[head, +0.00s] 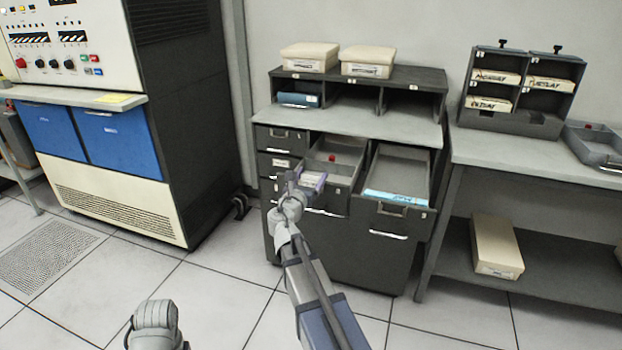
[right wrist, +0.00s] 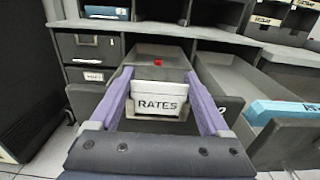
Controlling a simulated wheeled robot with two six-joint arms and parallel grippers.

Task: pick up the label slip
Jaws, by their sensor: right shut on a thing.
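The label slip (right wrist: 160,103) is a white piece marked RATES in dark letters. In the right wrist view it sits between the two purple fingers of my right gripper (right wrist: 160,85), which is shut on it. In the head view my right gripper (head: 308,182) is at the front of the open middle drawer (head: 338,172), and the slip is hard to make out there. I cannot tell whether the slip still touches the drawer front. My left gripper is out of view; only a part of my left arm shows at the bottom.
The open right drawer (head: 402,170) holds a light blue card pack (head: 396,197). A small red thing (right wrist: 158,62) lies in the middle drawer. Two cream boxes (head: 310,54) stand on the cabinet top. A bench with a slotted rack (head: 520,122) is at right. The floor at front is clear.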

